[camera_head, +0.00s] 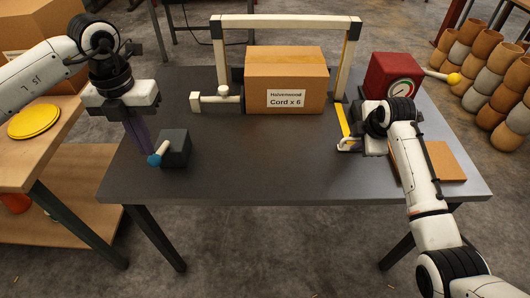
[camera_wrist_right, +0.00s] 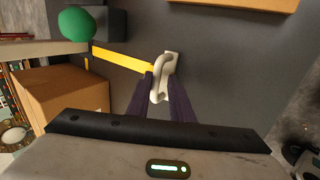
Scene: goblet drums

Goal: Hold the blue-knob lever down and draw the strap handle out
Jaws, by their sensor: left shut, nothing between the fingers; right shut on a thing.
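The lever has a blue knob (camera_head: 154,160) at the end of a short pale stick. It slants down toward the front left from a dark block (camera_head: 176,149) on the table's left side. My left gripper (camera_head: 148,150) is shut and empty, its purple fingers pointing down with tips right at the knob; I cannot tell whether they touch it. The pale strap handle (camera_wrist_right: 162,78) lies at the end of a yellow strap (camera_head: 342,119). The strap also shows in the right wrist view (camera_wrist_right: 120,62). My right gripper (camera_wrist_right: 160,88) is shut on the handle, low over the table.
A cardboard box (camera_head: 285,84) stands under a white frame (camera_head: 290,20). A red box with a dial (camera_head: 391,75) and an orange-brown board (camera_head: 440,161) lie to the right. A green ball (camera_wrist_right: 77,23) shows in the right wrist view. The table's front middle (camera_head: 270,165) is clear.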

